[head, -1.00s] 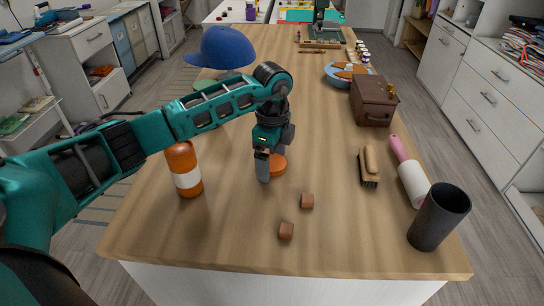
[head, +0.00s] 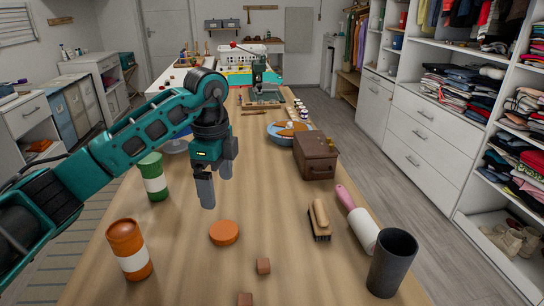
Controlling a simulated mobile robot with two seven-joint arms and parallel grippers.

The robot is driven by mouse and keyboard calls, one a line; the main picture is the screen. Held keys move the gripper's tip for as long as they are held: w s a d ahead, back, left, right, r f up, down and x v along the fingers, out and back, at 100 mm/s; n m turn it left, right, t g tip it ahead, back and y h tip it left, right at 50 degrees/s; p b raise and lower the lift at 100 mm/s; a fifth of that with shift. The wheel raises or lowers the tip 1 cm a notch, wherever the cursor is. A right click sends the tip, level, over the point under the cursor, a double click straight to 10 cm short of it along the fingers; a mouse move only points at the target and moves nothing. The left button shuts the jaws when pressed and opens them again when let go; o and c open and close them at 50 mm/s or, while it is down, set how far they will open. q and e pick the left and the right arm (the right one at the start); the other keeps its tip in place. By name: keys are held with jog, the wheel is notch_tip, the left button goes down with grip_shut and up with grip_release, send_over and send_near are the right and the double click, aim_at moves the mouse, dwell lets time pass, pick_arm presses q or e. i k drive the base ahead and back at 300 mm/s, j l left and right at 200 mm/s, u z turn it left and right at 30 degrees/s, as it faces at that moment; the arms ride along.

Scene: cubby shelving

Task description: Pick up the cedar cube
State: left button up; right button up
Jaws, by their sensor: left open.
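My left gripper (head: 216,190) points down over the table, behind an orange disc (head: 224,233) and farther back than both cubes. Its fingers are apart with nothing between them. My right gripper is not in view.
An orange bottle (head: 129,249) and a green bottle (head: 154,177) stand at the left. At the right are a brush (head: 319,220), a lint roller (head: 362,232), a dark cup (head: 391,263) and a brown box (head: 315,156). The table around the cubes is clear.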

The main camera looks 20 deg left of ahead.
aim_at(263, 265)
jog(key=k, duration=1)
